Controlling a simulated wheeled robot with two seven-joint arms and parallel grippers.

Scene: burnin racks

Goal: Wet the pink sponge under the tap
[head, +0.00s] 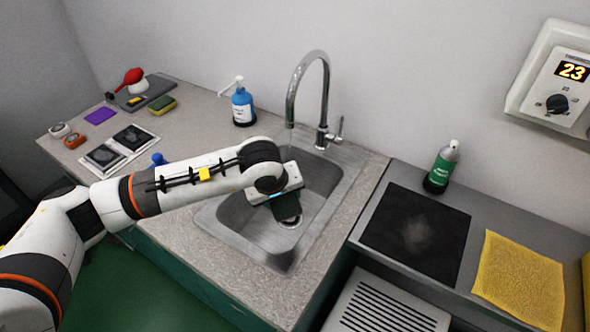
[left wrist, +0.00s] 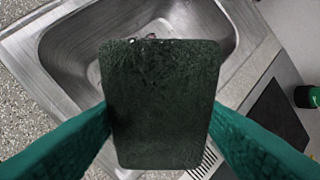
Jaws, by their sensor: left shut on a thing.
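My left gripper (head: 283,200) is over the sink basin (head: 325,178), below and in front of the tap (head: 322,95). It is shut on a dark block-shaped sponge, which fills the middle of the left wrist view (left wrist: 162,105) between two teal fingers. Only the sponge's dark, rough face shows; I see no pink on it. A faint pale streak shows under the spout, partly hidden behind my wrist; I cannot tell whether it reaches the sponge. My right gripper is not in view.
A blue pump bottle (head: 243,106) stands left of the tap. A yellow-green sponge (head: 163,105), a purple cloth (head: 100,116) and dark pads (head: 136,138) lie on the left counter. Right of the sink are a green bottle (head: 443,166), a black plate (head: 415,232) and a yellow cloth (head: 518,280).

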